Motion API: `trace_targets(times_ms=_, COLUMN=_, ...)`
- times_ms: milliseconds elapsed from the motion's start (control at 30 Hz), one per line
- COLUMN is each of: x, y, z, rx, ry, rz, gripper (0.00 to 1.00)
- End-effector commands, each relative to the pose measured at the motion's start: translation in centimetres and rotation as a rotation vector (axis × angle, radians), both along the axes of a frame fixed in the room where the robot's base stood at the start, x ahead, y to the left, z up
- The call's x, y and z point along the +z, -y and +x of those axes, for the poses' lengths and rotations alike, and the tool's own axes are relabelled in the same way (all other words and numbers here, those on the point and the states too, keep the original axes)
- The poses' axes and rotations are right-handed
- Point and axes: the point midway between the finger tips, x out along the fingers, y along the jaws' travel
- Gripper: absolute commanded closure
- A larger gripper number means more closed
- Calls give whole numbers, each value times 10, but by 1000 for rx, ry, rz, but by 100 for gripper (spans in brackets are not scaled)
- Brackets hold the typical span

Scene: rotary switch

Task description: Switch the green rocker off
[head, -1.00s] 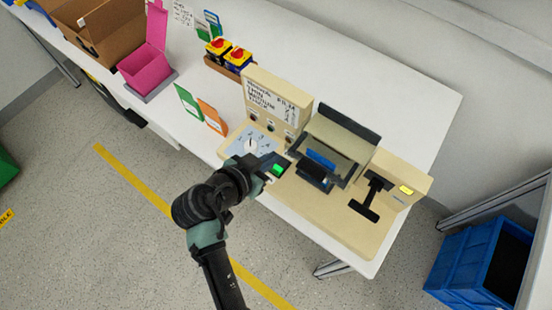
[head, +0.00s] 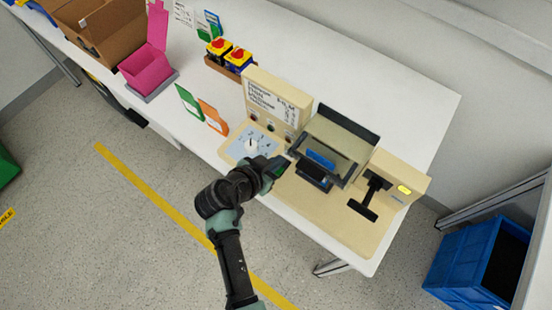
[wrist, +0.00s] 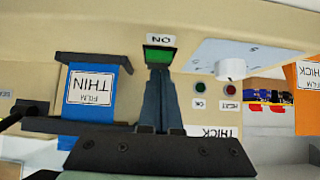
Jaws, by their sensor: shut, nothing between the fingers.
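The green rocker (wrist: 160,54) is in a dark frame on the beige machine (wrist: 90,30), with an upside-down ON label beside it in the wrist view. In the head view only a dark green sliver (head: 280,170) shows beside my gripper. My gripper (wrist: 158,72) is shut and empty. Its fingertips are right at the rocker's near edge in the wrist view; I cannot tell whether they touch. The rocker's tilt is not clear.
A dial (head: 250,145) on a pale plate is left of my gripper. A blue FILM THIN piece (wrist: 92,95) and a black T-handle (head: 370,195) are on the machine. Orange and green cards (head: 213,115) stand on the table.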

Motion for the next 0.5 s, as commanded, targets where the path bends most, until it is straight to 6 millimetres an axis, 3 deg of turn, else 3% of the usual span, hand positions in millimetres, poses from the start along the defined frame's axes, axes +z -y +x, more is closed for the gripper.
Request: trace_targets(times_ms=500, x=1, y=5, z=7, rx=-2, ry=-12, rz=8, gripper=100)
